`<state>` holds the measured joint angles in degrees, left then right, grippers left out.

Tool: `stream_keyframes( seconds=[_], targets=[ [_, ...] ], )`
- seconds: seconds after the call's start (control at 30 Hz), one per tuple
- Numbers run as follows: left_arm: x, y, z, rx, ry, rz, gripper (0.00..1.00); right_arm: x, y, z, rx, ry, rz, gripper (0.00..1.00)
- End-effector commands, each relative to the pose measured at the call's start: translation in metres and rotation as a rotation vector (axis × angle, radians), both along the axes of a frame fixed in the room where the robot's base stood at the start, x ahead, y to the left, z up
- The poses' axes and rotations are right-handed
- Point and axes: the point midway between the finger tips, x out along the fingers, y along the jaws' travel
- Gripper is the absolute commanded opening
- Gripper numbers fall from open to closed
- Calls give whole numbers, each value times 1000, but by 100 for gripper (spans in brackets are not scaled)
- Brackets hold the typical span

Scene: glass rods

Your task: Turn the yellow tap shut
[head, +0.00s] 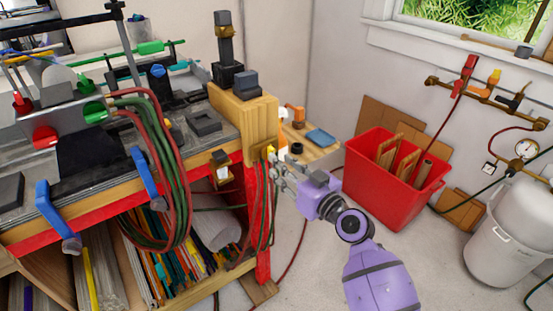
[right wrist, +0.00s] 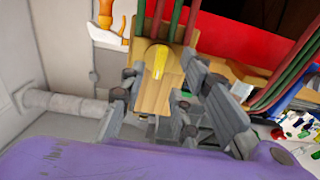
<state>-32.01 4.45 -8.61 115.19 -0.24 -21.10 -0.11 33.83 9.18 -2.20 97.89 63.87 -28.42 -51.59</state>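The yellow tap (head: 270,151) is small and sits on the wooden end of the workbench, at the top of the hanging hoses. In the right wrist view, its yellow handle (right wrist: 160,61) stands out against a wooden block (right wrist: 150,95) and points roughly up and down the picture. My right gripper (head: 277,167) is close in front of it. In the right wrist view, the fingers of my right gripper (right wrist: 168,98) are spread, with the handle between them. I see no clear contact. My left gripper is not in view.
Red and green hoses (right wrist: 176,22) hang right beside the tap. The workbench (head: 232,130) fills the left. A red bin (head: 385,200) with wood offcuts and a white tank (head: 510,237) stand at right. A wall pipe (head: 480,92) carries several other taps. Some floor is clear.

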Motion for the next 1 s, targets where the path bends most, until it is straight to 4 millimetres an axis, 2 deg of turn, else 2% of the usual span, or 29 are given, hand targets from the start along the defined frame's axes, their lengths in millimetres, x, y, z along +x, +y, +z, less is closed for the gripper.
stream_keyframes(
  seconds=[0.2, 0.57, 0.8, 1.0],
  targets=[
    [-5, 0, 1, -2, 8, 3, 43, 24, 17, 0, -1, 1, 0, 30],
    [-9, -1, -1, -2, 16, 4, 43, 29, 22, -1, -2, 2, 0, 30],
    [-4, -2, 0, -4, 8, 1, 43, 29, 22, -1, -2, 2, 0, 1],
    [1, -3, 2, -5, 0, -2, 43, 29, 22, -1, -1, 3, 0, 0]
  ],
)
